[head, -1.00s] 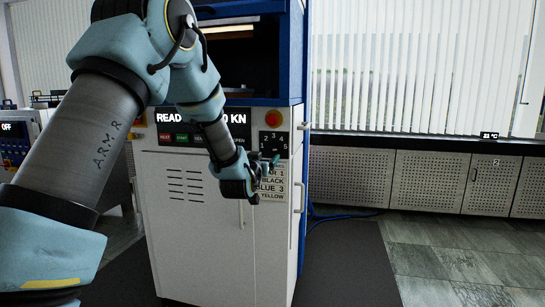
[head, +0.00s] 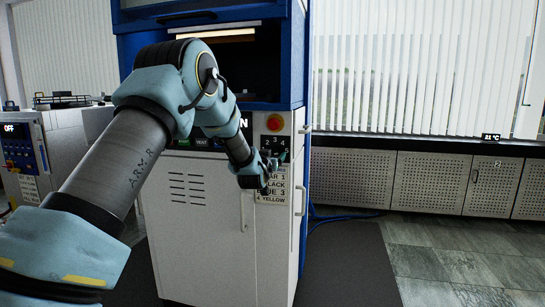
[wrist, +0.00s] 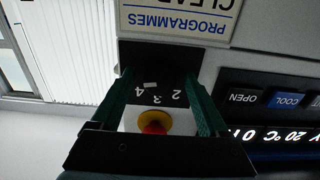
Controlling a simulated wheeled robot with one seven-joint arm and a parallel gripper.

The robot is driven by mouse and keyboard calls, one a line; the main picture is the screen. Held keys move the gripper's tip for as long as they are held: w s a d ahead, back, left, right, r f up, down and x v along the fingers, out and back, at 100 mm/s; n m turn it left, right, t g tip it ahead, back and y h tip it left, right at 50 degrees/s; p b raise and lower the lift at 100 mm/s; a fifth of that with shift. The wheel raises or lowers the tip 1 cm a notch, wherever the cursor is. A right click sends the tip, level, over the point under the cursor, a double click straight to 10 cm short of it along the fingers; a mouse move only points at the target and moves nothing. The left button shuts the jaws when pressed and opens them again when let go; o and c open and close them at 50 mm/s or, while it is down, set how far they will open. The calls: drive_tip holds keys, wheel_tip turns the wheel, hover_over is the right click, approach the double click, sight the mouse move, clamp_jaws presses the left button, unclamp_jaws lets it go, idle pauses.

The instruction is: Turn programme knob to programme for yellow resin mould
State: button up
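The programme dial plate (head: 268,149) is black with white numerals and sits on the white press front under a red emergency stop. My gripper (head: 279,160) is just in front of its lower part. In the wrist view, which is upside down, the dial plate (wrist: 157,76) shows between the two teal fingers of my gripper (wrist: 158,80). The fingers are apart. A small white mark (wrist: 150,85) near numerals 3 and 4 may be the knob's pointer; the dark knob is not distinct. The programme card (head: 271,193) below is partly covered; its bottom line appears to read "4 YELLOW".
The red emergency stop (head: 275,122) with yellow surround is close above the dial. Lit buttons and a display (wrist: 270,134) are beside it. A vertical door handle (head: 302,190) stands out at the press's right edge. Another machine (head: 24,160) is at far left.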

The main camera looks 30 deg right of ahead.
clamp_jaws()
idle(0.4)
drive_tip(key=shift+f+m+b, duration=0.1)
drive_tip(key=shift+m+b, duration=0.3)
drive_tip(key=shift+b, duration=0.1)
drive_tip(key=m+b, duration=0.5)
drive_tip(key=m, duration=0.1)
drive_tip(key=shift+m, duration=0.4)
drive_tip(key=shift+a, duration=0.1)
drive_tip(key=shift+o, duration=0.3)
unclamp_jaws()
